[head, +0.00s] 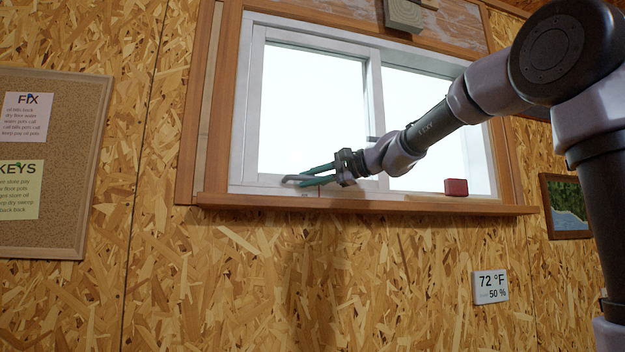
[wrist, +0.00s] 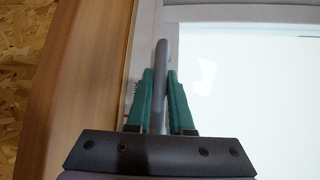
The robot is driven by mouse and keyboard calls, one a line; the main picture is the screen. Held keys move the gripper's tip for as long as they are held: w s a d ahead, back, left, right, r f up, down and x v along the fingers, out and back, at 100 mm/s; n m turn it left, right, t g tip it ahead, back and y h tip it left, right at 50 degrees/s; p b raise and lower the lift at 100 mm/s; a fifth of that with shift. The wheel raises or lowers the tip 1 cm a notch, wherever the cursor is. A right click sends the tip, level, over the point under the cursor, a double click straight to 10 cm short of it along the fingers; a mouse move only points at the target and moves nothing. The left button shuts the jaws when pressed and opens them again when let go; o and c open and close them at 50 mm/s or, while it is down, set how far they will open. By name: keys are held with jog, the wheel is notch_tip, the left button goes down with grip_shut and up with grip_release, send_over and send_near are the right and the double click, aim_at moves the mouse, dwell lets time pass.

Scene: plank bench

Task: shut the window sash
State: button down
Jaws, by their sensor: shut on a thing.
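The white-framed window sash (head: 258,110) stands in the left half of the window, and a second light pane shows to its right. My gripper (head: 305,175) is at the lower part of the sash, just above the wooden sill. In the wrist view its green fingers (wrist: 163,100) are closed around a thin grey bar (wrist: 161,60), which looks like the sash's handle. The sash frame and bright glass lie beside the bar there. My fingers and wrist cover part of the bottom rail. I cannot tell from these frames whether a gap remains at the sash's edge.
A red block (head: 456,187) sits on the wooden sill (head: 400,206) at the right. Wooden trim (head: 197,120) borders the window. A cork board (head: 60,90) hangs at left, a thermometer display (head: 490,287) below right, and a framed picture (head: 566,207) at far right.

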jog(key=c, duration=1.2)
grip_release()
jog(key=shift+s+a+f, duration=0.1)
jog(key=shift+s+a, duration=0.05)
jog(key=shift+a, duration=0.1)
jog(key=shift+o, duration=0.6)
jog(key=shift+a, duration=0.15)
jog(key=shift+d, duration=0.45)
jog(key=v, duration=1)
jog(key=shift+d, duration=0.1)
jog(key=s+d+f+n+h, duration=0.1)
jog(key=s+d+f+h, duration=0.3)
jog(key=f, duration=0.5)
jog(key=s+d+f+n+h, duration=0.1)
jog(key=s+d+f+h, duration=0.3)
jog(key=s+d+f, duration=0.4)
jog(key=s+d+f+h, duration=0.4)
jog(key=s+d+f, duration=0.2)
jog(key=f, duration=0.6)
jog(key=shift+d+n+h, duration=0.3)
jog(key=shift+d+n, duration=0.05)
jog(key=shift+n, duration=0.05)
